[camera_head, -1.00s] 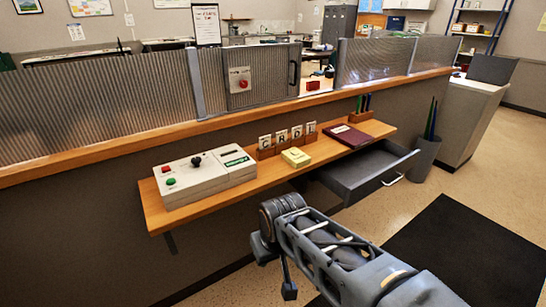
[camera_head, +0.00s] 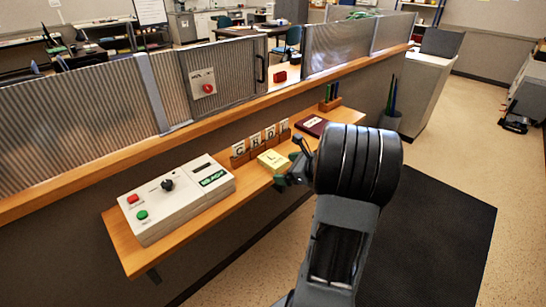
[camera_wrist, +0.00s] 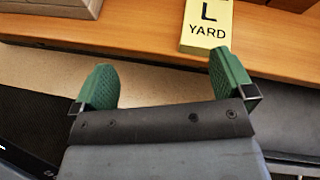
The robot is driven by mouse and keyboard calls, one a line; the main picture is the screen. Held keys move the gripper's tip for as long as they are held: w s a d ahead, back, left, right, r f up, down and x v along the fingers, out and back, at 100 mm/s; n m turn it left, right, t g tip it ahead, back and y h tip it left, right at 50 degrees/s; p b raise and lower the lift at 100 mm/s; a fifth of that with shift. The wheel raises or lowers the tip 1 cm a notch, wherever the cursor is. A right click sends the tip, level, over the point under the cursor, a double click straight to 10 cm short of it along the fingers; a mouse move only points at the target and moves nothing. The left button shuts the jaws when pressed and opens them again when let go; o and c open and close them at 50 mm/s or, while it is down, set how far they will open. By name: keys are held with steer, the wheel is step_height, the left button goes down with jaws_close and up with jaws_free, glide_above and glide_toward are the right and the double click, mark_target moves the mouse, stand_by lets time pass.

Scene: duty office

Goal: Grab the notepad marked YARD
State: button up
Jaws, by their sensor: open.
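The yellow notepad (camera_wrist: 207,26) lies flat on the wooden shelf, with a large L and the word YARD readable in the wrist view. In the head view the notepad (camera_head: 273,161) is on the shelf in front of the letter cards. My gripper (camera_wrist: 165,85) is open and empty, its green fingers spread wide. In the wrist view the notepad is beyond the fingertips, nearer the right finger. In the head view my gripper (camera_head: 291,170) is just right of the notepad, partly hidden by my arm.
A control box (camera_head: 172,198) with buttons and a knob stands left on the shelf (camera_head: 122,240). Letter cards (camera_head: 262,140) stand behind the notepad. A dark red book (camera_head: 311,126) lies to the right. A ribbed partition (camera_head: 80,100) rises behind.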

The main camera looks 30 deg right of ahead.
steer(key=d+m+t+h, duration=0.1)
steer(key=d+m+t, duration=0.15)
steer(key=d, duration=0.25)
steer(key=m, duration=0.2)
glide_toward(274, 159)
steer(key=w, duration=0.2)
steer(key=shift+n+g+h, duration=0.25)
steer(key=shift+g+h, duration=0.1)
steer(key=shift+h, duration=0.05)
steer(key=shift+a+p+x, duration=0.2)
steer(key=shift+p+x, duration=0.35)
steer(key=shift+x, duration=1.2)
steer(key=shift+a+p+x, duration=0.25)
steer(key=shift+p+x, duration=0.3)
steer(key=shift+x, duration=1.2)
steer(key=shift+s, duration=0.1)
steer(key=c, duration=0.9)
